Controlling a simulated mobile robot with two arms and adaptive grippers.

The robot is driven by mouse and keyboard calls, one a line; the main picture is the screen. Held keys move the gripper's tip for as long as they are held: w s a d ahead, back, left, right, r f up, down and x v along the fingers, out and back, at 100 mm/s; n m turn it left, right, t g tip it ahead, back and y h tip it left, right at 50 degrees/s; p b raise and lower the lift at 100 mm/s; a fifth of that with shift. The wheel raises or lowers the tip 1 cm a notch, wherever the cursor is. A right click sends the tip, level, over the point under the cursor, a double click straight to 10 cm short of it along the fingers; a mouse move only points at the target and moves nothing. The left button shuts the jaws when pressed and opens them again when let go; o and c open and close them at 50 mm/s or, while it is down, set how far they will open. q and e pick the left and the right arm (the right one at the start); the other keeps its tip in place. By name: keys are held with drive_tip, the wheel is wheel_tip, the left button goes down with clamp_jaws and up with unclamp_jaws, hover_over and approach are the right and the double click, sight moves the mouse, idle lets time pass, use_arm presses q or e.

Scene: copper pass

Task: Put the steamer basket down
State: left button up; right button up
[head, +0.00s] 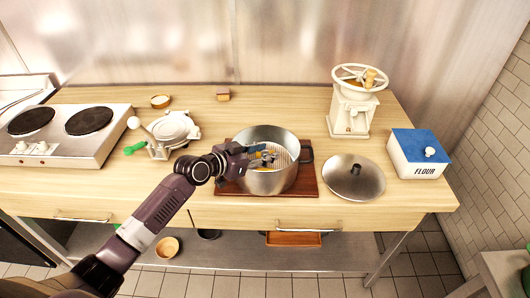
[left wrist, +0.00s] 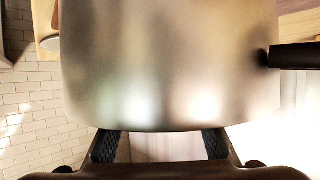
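The steamer basket (head: 284,154) shows as a pale, ridged metal shape inside a large steel pot (head: 267,184), partly covered by my gripper. My left gripper (head: 263,156) reaches over the pot's left rim, with its fingers inside the opening beside the basket. In the left wrist view the pot's shiny wall (left wrist: 170,65) fills most of the picture. Below it the two dark fingers (left wrist: 160,146) stand wide apart, their tips hidden behind the rim. I see nothing gripped between them. My right gripper is in neither view.
The pot stands on a reddish-brown board (head: 305,184). A steel lid (head: 354,178) lies to its right, then a blue-topped flour box (head: 419,156). A white mill (head: 353,108) stands behind. A white press (head: 171,131) and a two-plate hob (head: 62,136) are at left.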

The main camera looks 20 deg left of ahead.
use_arm(q)
drive_tip(key=shift+r, duration=0.1)
drive_tip(key=shift+r+p, duration=0.25)
drive_tip(key=shift+p, duration=0.1)
drive_tip(key=shift+s+a, duration=0.2)
drive_tip(key=shift+s, duration=0.05)
drive_tip(key=b+v, duration=0.3)
drive_tip(key=v, duration=0.8)
drive_tip(key=shift+s, duration=0.2)
drive_tip(key=shift+r, duration=0.1)
